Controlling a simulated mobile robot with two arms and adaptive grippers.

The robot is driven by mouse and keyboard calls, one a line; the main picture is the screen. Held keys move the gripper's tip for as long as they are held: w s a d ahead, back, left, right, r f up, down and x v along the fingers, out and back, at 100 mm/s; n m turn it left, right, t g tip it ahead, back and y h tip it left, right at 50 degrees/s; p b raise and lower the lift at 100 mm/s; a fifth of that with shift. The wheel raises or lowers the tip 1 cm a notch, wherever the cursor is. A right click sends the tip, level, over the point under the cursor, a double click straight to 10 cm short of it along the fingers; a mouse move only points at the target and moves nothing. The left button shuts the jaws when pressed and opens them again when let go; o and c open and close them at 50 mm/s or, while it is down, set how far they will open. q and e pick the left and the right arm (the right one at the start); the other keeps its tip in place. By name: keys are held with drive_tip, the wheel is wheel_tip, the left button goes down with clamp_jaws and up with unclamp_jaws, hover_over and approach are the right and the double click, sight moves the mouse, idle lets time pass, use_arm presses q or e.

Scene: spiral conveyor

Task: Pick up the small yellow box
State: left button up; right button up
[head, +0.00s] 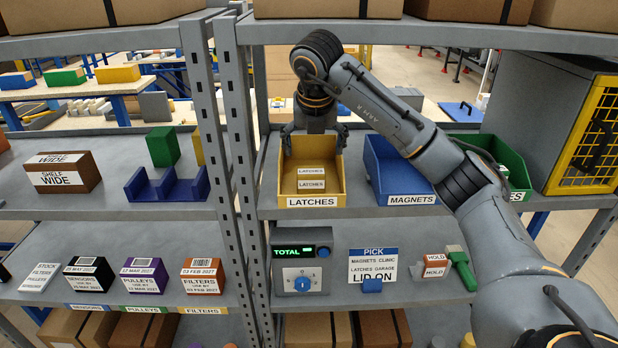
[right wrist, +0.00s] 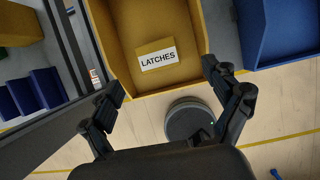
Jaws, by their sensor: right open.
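The small yellow box (head: 311,178) sits inside the yellow bin (head: 283,187) marked LATCHES on the middle shelf. Two white LATCHES labels show on it in the head view. In the right wrist view a LATCHES label marks the small yellow box (right wrist: 157,57); its edges blend with the same-coloured bin (right wrist: 113,52). My right gripper (head: 314,140) is open and points down over the back of the bin in the head view. In the right wrist view the open fingers (right wrist: 164,80) spread to either side below the box, with nothing between them. My left gripper is not in view.
The blue MAGNETS bin (head: 402,182) stands right of the yellow bin, with a green bin (head: 513,160) beyond. A shelf post (head: 237,130) rises close on the left. The upper shelf (head: 480,35) runs overhead. A yellow-mesh cabinet (head: 590,135) stands far right.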

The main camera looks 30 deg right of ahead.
sight(311, 168)
drive_tip(key=x, duration=0.4)
drive_tip(key=shift+w+r+p, duration=0.1)
drive_tip(key=shift+w+p, duration=0.2)
drive_tip(key=shift+p, duration=0.05)
drive_tip(key=shift+f+p, duration=0.3)
drive_tip(key=shift+p, duration=0.15)
drive_tip(key=p+x, duration=0.2)
drive_tip(key=x, duration=0.3)
drive_tip(key=shift+w+r, duration=0.15)
drive_tip(key=c, duration=1.2)
drive_tip(key=shift+r, duration=0.1)
drive_tip(key=shift+c, duration=0.2)
